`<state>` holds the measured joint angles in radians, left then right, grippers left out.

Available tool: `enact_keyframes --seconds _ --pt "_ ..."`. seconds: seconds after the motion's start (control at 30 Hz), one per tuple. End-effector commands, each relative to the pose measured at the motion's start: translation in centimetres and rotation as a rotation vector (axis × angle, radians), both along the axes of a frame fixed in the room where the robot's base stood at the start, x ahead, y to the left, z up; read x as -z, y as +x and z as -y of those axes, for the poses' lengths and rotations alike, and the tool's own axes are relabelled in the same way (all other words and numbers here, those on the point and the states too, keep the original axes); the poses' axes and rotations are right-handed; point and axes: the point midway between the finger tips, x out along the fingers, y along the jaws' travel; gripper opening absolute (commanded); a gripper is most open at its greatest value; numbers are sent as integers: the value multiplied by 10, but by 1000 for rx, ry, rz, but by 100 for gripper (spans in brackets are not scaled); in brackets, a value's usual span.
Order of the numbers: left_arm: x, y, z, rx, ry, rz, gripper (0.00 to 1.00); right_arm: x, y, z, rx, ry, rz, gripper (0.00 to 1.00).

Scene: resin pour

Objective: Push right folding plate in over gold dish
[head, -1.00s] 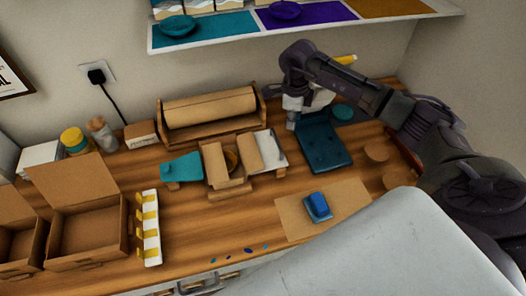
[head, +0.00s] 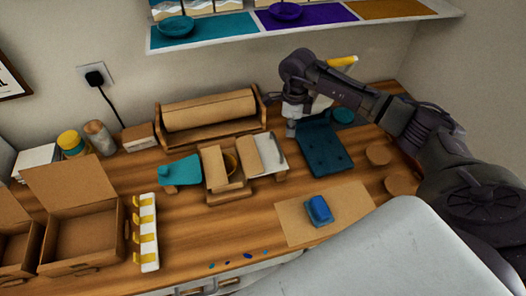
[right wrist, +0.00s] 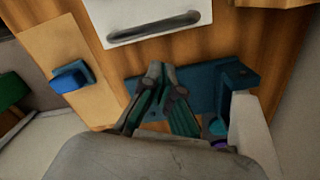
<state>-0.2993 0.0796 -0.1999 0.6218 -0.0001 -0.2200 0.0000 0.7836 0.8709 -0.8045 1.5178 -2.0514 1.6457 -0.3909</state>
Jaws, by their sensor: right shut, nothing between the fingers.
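The right folding plate (head: 271,152) is white with a dark handle bar and lies out flat at the right of the cardboard holder (head: 228,194). It also shows at the top of the right wrist view (right wrist: 150,18). The gold dish (head: 230,161) sits in the holder between two upright cardboard walls, partly hidden by them. A teal plate (head: 180,171) lies out on the left side. My right gripper (head: 291,131) is shut and empty, to the right of the white plate and apart from it; its fingertips show in the right wrist view (right wrist: 163,76). My left gripper is not seen.
A dark teal tray (head: 324,148) lies beside my right gripper. A blue block (head: 319,210) sits on a cardboard mat (head: 290,218) nearer the front. A cardboard roll holder (head: 210,112) stands behind. A white rack with yellow clips (head: 149,240) stands at left.

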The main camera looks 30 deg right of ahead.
Motion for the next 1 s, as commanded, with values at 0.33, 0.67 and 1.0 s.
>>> enact_keyframes --seconds 0.33,0.67,1.0 --pt "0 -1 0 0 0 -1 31 0 0 0 0 0 0 0" --pt "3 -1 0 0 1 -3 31 3 0 0 0 0 0 0" --pt "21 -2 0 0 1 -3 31 24 0 0 1 0 1 0"
